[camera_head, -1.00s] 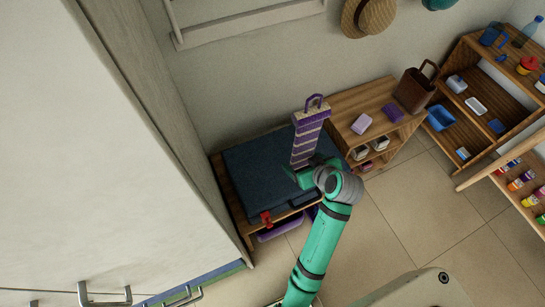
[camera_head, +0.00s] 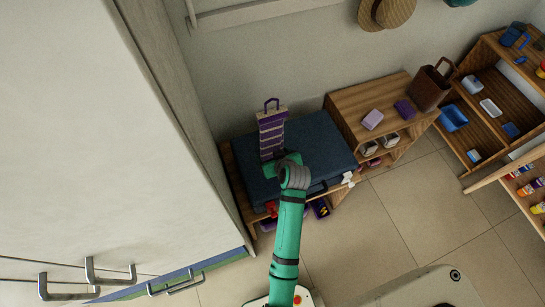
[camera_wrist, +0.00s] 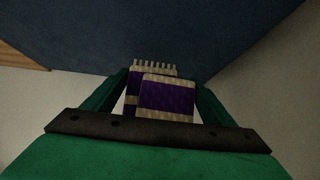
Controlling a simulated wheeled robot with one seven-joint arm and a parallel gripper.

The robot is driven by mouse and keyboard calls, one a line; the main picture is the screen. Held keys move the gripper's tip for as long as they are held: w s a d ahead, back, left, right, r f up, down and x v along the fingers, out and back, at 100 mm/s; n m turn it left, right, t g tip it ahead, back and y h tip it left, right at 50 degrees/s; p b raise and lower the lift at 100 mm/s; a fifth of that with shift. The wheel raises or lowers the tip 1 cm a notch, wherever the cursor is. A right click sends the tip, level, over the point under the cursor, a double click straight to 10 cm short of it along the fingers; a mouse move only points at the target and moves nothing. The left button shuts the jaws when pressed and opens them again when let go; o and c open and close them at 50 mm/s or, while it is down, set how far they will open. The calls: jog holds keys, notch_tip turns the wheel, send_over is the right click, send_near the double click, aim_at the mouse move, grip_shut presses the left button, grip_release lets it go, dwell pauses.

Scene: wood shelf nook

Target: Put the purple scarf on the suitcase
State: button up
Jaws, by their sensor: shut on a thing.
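The purple scarf (camera_head: 271,136) has cream stripes and a loop at its top. It stands out above my gripper (camera_head: 282,163) in the head view. In the wrist view the scarf (camera_wrist: 167,95) sits between the two green fingers of my gripper (camera_wrist: 160,88), which is shut on it. The dark blue suitcase (camera_head: 322,146) lies flat on a low wooden bench behind and below my gripper. The suitcase surface (camera_wrist: 150,30) fills the top of the wrist view. I cannot tell whether the scarf touches it.
A wooden shelf unit (camera_head: 375,97) stands right of the suitcase, with a pink block (camera_head: 372,119), a purple block (camera_head: 404,109) and a brown bag (camera_head: 430,88). A tall white cabinet (camera_head: 90,130) closes off the left. Tiled floor (camera_head: 400,220) is clear at the front right.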

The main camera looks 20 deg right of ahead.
jog(key=shift+f, duration=0.7)
jog(key=shift+s+d+f, duration=0.1)
jog(key=shift+d+f, duration=0.1)
jog(key=shift+f, duration=0.15)
jog(key=shift+a, duration=0.4)
jog(key=o, duration=1.1)
jog(key=shift+f, duration=0.1)
jog(key=shift+d, duration=0.15)
